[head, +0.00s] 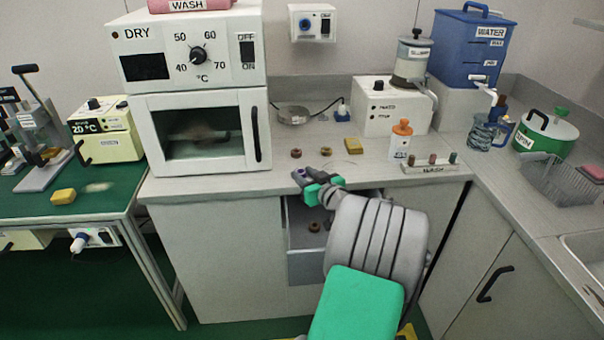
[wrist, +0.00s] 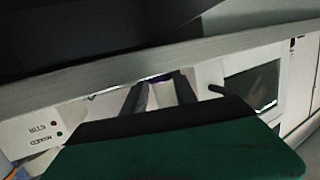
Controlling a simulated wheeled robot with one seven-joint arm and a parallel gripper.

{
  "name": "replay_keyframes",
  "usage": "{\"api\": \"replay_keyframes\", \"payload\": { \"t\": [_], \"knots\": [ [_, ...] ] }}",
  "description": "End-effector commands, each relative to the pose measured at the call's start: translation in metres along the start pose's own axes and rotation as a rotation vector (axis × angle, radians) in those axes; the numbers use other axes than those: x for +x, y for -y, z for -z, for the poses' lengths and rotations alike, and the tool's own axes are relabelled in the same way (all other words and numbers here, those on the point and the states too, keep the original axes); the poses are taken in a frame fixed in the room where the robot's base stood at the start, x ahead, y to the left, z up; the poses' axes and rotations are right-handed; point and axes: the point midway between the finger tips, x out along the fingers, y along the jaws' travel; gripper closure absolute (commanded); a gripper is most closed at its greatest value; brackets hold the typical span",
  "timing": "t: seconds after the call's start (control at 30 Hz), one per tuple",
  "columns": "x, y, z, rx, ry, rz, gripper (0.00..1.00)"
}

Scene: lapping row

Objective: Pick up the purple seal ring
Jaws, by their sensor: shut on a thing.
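My gripper (head: 304,178) is at the counter's front edge, above the open drawer, with its fingers pointing to the left and back. It is shut on the purple seal ring (head: 300,171), which shows only as a small purple patch at the fingertips. In the wrist view, the two dark fingers of my gripper (wrist: 160,90) reach away from the camera, with a bit of the purple seal ring (wrist: 163,86) between them. Most of the ring is hidden by the fingers.
The open drawer (head: 306,266) below holds brown rings (head: 314,227). The oven (head: 200,130) stands left; an orange-capped bottle (head: 400,141) and a small rack (head: 430,166) stand right.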

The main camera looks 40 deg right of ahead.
Motion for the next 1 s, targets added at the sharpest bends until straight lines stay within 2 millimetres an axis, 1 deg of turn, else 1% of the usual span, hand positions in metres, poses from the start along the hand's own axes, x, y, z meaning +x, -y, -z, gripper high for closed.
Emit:
{"api": "replay_keyframes", "payload": {
  "t": [0.03,0.13,0.43,0.57,0.67,0.73,0.9,0.97,1.0],
  "knots": [
    [0.000,0.000,0.000,0.000,0.000,0.000,0.92],
    [0.000,0.000,0.000,0.000,0.000,0.000,1.00],
    [0.000,0.000,0.001,0.000,0.000,0.000,1.00],
    [-0.002,0.000,0.009,-0.001,-0.001,0.000,1.00],
    [-0.005,0.000,0.025,-0.004,-0.003,0.000,1.00],
    [-0.009,0.001,0.040,-0.003,-0.004,0.000,1.00],
    [-0.047,0.027,0.084,-0.003,-0.003,-0.002,1.00],
    [-0.061,0.037,0.098,-0.003,-0.002,-0.001,1.00],
    [-0.071,0.046,0.095,-0.002,-0.002,-0.001,1.00]
  ]
}}
